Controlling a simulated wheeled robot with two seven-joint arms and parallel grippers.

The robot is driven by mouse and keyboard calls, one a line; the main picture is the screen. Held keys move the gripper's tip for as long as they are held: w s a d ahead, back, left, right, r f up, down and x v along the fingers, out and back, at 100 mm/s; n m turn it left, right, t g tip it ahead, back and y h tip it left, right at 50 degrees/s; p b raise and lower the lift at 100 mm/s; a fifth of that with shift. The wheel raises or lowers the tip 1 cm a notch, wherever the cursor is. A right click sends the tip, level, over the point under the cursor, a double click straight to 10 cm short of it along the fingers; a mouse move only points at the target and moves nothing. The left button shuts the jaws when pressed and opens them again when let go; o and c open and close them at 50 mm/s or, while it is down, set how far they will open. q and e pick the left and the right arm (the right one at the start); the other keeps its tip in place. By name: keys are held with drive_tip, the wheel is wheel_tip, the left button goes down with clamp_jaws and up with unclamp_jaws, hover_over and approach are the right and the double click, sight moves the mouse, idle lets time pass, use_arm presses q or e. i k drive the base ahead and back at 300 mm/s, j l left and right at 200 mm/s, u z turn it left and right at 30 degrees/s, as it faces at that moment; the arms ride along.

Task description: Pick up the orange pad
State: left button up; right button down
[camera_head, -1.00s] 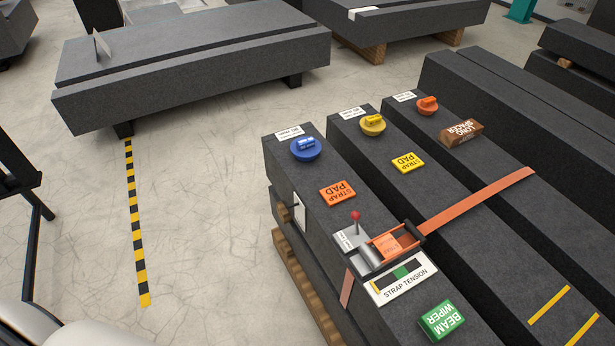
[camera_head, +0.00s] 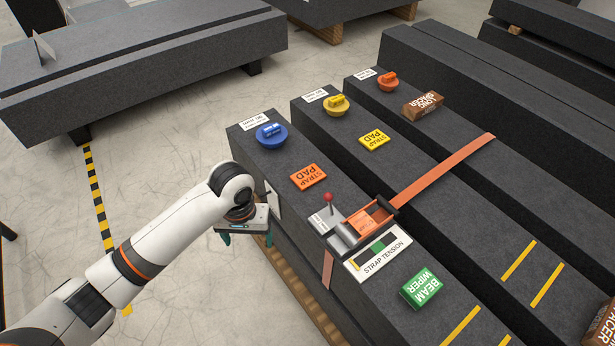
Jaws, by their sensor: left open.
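The orange pad (camera_head: 308,177), printed STRAP PAD, lies flat on the nearest granite beam (camera_head: 375,293), between the blue round knob and the strap ratchet. My left gripper (camera_head: 246,238) hangs off the left side of that beam, lower left of the pad and apart from it. Its dark teal fingers point down and it is open, with nothing seen between them. My right gripper is not in view.
A ratchet with a red-balled lever (camera_head: 328,198) and orange strap (camera_head: 440,178) crosses the beams. A blue knob (camera_head: 271,135), yellow pad (camera_head: 373,139), green beam wiper (camera_head: 421,288) and brown spacer (camera_head: 423,103) rest on top.

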sight(306, 178)
drive_tip(key=i+j+z, duration=0.2)
drive_tip(key=j+z, duration=0.15)
drive_tip(key=i+j+z, duration=0.1)
drive_tip(key=j+z, duration=0.3)
drive_tip(key=i+j+z, duration=0.1)
drive_tip(key=j+z, duration=0.25)
